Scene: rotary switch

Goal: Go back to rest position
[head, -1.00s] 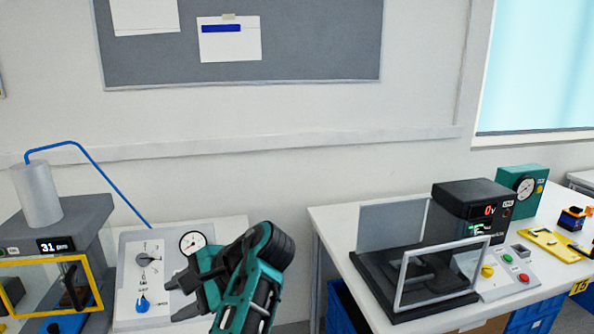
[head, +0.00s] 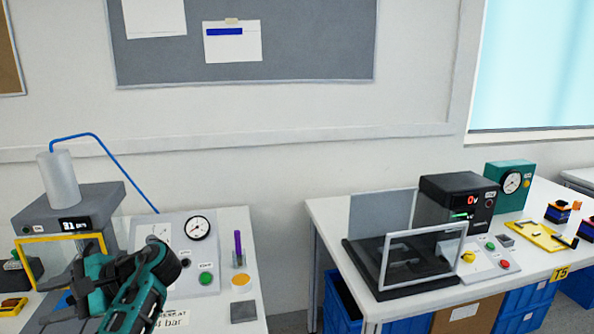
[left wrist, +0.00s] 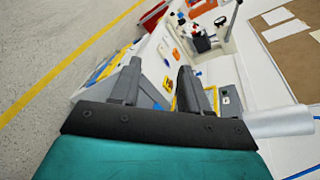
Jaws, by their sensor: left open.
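My left gripper (head: 54,294) is at the lower left of the head view, pointing left, in front of the machine with the yellow frame. Its two dark fingers are apart with nothing between them. In the left wrist view the spread fingers (left wrist: 160,70) show empty, with a bench beyond. The switch panel (head: 180,223) with a round gauge (head: 198,228) stands on the left table. My left arm covers the panel's lower left, and the blue knob is hidden. My right gripper does not show.
The yellow-framed machine (head: 85,199) is close behind the left gripper. The right table holds a black tester (head: 458,190) with a clear guard (head: 424,256). A gap separates the tables.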

